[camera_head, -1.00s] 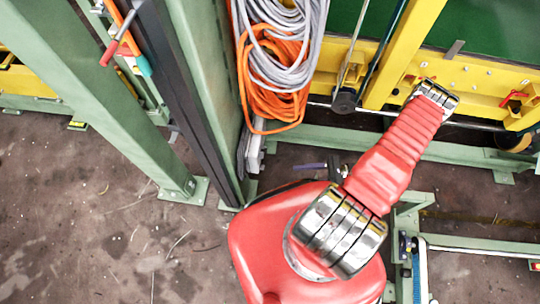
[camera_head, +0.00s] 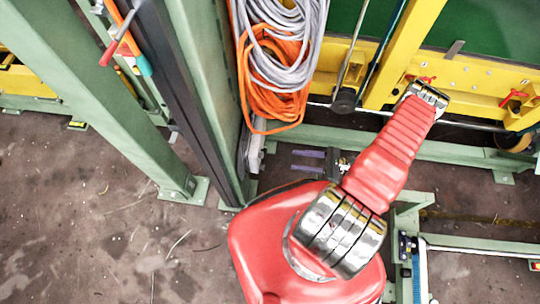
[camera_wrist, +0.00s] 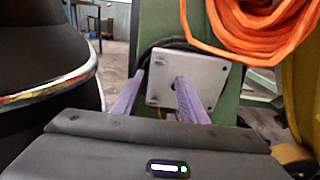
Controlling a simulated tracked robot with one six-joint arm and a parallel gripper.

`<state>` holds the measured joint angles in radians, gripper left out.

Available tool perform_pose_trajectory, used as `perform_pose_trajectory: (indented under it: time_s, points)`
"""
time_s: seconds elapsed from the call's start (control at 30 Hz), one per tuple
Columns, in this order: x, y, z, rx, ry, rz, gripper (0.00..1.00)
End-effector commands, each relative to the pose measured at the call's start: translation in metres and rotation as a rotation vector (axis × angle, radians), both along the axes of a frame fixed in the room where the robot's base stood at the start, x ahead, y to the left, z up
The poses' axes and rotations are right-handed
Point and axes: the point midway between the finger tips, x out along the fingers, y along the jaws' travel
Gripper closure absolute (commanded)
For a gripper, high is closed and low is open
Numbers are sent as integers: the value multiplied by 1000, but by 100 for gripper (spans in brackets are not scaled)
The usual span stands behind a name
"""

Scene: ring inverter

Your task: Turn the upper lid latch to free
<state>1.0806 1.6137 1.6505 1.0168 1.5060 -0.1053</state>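Two small red levers sit on the yellow frame in the head view, one at the right (camera_head: 513,97) and one beside my arm's metal joint (camera_head: 428,79). I cannot tell which, if either, is the upper lid latch. My gripper (camera_head: 297,160) is at the middle of the head view, well below and left of both levers. In the wrist view its two purple fingers (camera_wrist: 160,76) are spread with nothing between them. A grey plate with a dark hole (camera_wrist: 205,78) is behind the fingers. No red lever shows in the wrist view.
A green post (camera_head: 205,80) stands left of my gripper, with grey and orange cable coils (camera_head: 275,60) hanging on it. A green beam (camera_head: 350,140) crosses below the yellow frame (camera_head: 470,75). Open floor (camera_head: 80,220) lies at the lower left.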

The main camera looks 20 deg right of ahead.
Motion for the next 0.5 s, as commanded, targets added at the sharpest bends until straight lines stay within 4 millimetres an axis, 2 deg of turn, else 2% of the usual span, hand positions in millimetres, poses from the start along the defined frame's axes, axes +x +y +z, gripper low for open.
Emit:
perform_pose_trajectory:
  time_s: [0.5]
  points:
    - [32,58,0,2,2,4,61]
